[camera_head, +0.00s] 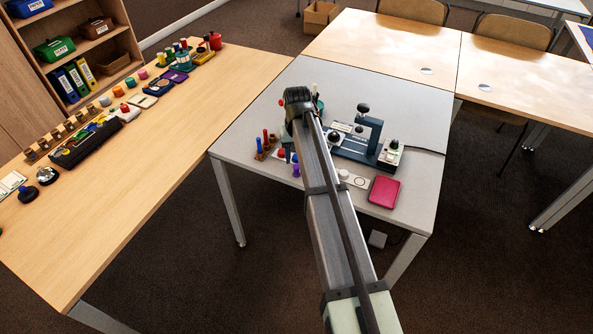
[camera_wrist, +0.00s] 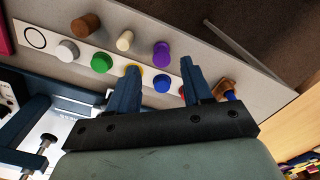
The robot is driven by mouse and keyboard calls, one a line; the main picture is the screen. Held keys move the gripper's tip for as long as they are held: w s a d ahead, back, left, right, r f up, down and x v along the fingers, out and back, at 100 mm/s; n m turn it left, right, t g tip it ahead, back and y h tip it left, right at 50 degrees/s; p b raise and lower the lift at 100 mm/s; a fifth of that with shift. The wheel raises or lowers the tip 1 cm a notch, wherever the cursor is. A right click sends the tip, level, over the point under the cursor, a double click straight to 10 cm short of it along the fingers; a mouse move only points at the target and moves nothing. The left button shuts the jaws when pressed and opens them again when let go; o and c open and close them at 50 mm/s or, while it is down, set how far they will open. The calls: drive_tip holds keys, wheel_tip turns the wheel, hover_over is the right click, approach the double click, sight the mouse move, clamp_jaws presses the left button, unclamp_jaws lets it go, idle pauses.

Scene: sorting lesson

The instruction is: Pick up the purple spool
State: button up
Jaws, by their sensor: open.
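The purple spool (camera_wrist: 161,53) shows in the wrist view, upright on the grey table, beyond my fingertips and roughly in line with the gap between them. In the head view the purple spool (camera_head: 296,170) stands on the grey table, just left of my arm. My gripper (camera_wrist: 160,68) is open, its two dark blue fingers apart with nothing held between them. How high the fingertips are above the table is hard to tell. In the head view my arm hides the gripper.
Near the purple spool are a green piece (camera_wrist: 101,62), a cream piece (camera_wrist: 125,41), a brown piece (camera_wrist: 86,25) and a whitish piece (camera_wrist: 67,51). A wooden rack with coloured pegs (camera_head: 265,148) stands to the left. A clamp-like device (camera_head: 372,135) and a crimson tray (camera_head: 384,191) are to the right.

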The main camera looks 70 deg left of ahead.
sight(297, 166)
drive_tip(key=shift+a+f, duration=0.2)
drive_tip(key=shift+f, duration=1.45)
drive_tip(key=shift+a+f, duration=0.2)
drive_tip(key=shift+f, duration=1.45)
clamp_jaws()
